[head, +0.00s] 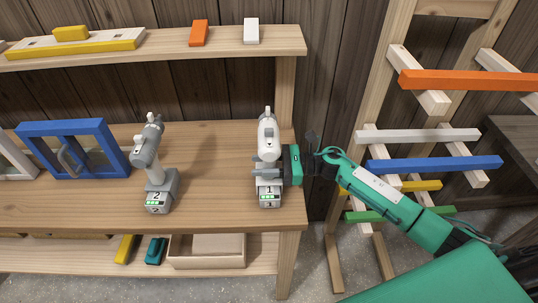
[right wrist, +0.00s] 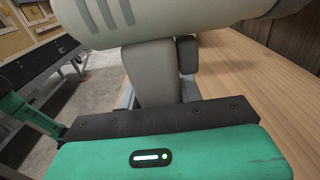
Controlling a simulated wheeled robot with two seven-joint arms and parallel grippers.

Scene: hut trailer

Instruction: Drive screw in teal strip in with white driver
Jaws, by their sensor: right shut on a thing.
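A white driver (head: 268,139) with grey parts stands upright at the right end of the wooden bench, on a base marked 1 (head: 269,195). My right gripper (head: 272,169) comes in from the right and is shut on its handle. In the right wrist view the pale driver body (right wrist: 190,18) and handle (right wrist: 152,75) fill the upper middle, just past the gripper's dark edge. A second white and grey driver (head: 149,145) stands to the left on a base marked 2 (head: 159,197). My left gripper is not in view.
A blue frame (head: 75,130) stands at the bench's left. The upper shelf (head: 150,52) holds orange, white and yellow blocks. A teal block (head: 155,250) and open wooden box (head: 207,260) are below. A rack with coloured bars (head: 465,80) stands right. Bench between drivers is clear.

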